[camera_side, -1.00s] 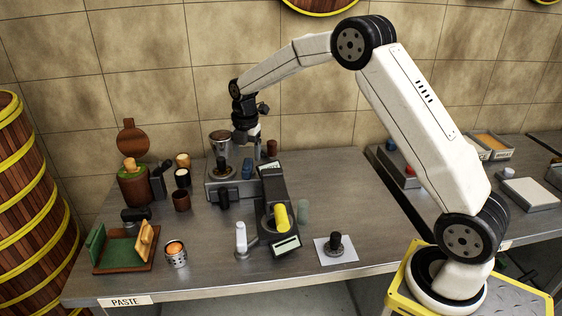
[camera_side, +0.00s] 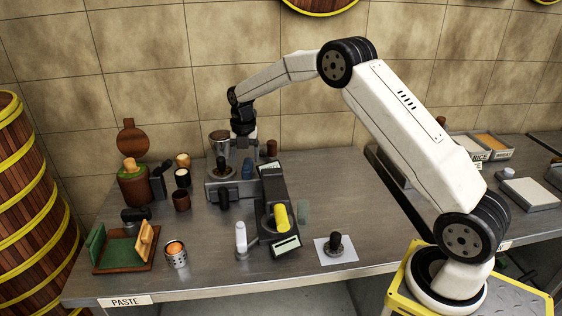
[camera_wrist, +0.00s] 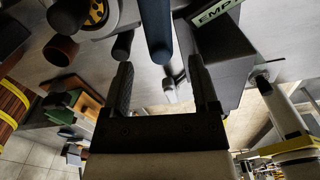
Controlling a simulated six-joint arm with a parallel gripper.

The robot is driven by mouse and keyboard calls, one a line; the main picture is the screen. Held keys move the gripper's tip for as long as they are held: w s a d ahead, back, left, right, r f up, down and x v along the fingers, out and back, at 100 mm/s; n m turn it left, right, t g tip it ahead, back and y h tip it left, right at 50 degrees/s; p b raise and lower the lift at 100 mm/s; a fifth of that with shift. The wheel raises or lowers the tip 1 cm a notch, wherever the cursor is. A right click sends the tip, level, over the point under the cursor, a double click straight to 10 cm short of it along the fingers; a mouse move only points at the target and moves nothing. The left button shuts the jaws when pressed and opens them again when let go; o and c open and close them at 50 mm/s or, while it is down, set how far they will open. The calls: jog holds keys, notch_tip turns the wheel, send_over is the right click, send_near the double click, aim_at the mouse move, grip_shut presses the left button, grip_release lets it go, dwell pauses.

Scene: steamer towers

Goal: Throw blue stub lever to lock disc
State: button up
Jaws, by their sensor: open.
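The blue stub lever (camera_side: 247,169) stands at the right side of the grey machine (camera_side: 218,187) below the metal cup. In the wrist view the blue lever (camera_wrist: 158,30) reaches down from the top, its end near the gap between my fingertips. My gripper (camera_wrist: 160,66) is open, a finger on either side, with nothing held. In the side view it is above and behind the lever, and its fingers are mostly hidden. The wrist view shows a yellow disc with dark holes (camera_wrist: 95,12) at the top left, cut by the frame edge. A black knob (camera_wrist: 122,46) is left of the lever.
A dark block with a yellow cylinder (camera_side: 281,218) stands right of the machine. A white lever (camera_side: 241,238) is in front. A brown cup (camera_side: 181,200) and jars stand left. A black-knobbed stamp (camera_side: 335,243) rests on white paper. The bench between the paper and back wall is fairly clear.

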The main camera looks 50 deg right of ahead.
aim_at(246, 168)
jog(key=shift+f, duration=2.6)
grip_shut()
